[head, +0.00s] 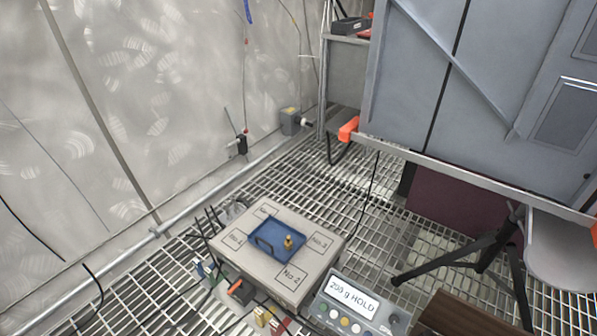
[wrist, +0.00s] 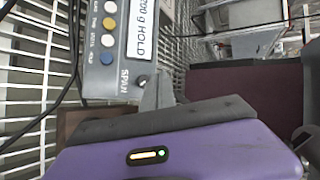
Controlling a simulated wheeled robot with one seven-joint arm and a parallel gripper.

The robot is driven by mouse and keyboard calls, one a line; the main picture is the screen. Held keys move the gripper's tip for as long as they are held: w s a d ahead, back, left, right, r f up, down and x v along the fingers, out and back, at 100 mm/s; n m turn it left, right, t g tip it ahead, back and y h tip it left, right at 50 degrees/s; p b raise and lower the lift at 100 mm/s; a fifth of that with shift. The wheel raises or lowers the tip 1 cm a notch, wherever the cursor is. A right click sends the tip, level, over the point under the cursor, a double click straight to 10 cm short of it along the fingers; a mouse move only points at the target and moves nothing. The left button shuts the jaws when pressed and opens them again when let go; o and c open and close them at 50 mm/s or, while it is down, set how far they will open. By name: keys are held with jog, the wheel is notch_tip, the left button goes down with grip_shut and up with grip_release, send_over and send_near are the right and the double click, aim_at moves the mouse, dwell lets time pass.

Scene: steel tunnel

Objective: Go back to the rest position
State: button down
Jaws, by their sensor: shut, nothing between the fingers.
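My gripper (wrist: 158,90) shows in the wrist view as grey fingers, closed together with nothing between them, in front of my purple wrist housing. It appears near the grey readout unit (wrist: 112,45) in that view; I cannot tell the gap between them. The head view does not show my gripper. There the readout unit (head: 352,308) stands at the bottom and its display reads "200 g HOLD". A grey weighing box (head: 290,284) with numbered labels sits to its left. A blue tray (head: 268,248) lies on the box, and a small brass weight (head: 288,242) stands in the tray.
The floor is metal grating (head: 165,285). A black tripod (head: 485,250) stands at the right, below a large grey cabinet (head: 420,70). Loose cables run around the box. A pipe (head: 190,220) follows the pale left wall. Open grating shows behind the box.

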jog(key=s+a+r+n+t, duration=0.25)
jog(key=s+r+n, duration=0.65)
jog(key=s+r, duration=0.65)
jog(key=s+a+r+n+t, duration=0.1)
jog(key=s+a+r+n, duration=0.3)
jog(key=s+r+n, duration=0.9)
jog(key=s+r+m+p, duration=0.1)
jog(key=s+r+p, duration=0.1)
jog(key=r+p, duration=1.4)
jog(key=s+r+m+p, duration=0.2)
jog(key=r+p, duration=1.4)
jog(key=r, duration=0.2)
jog(key=shift+g+p, duration=0.35)
jog(key=shift+p, duration=0.05)
jog(key=shift+a, duration=0.1)
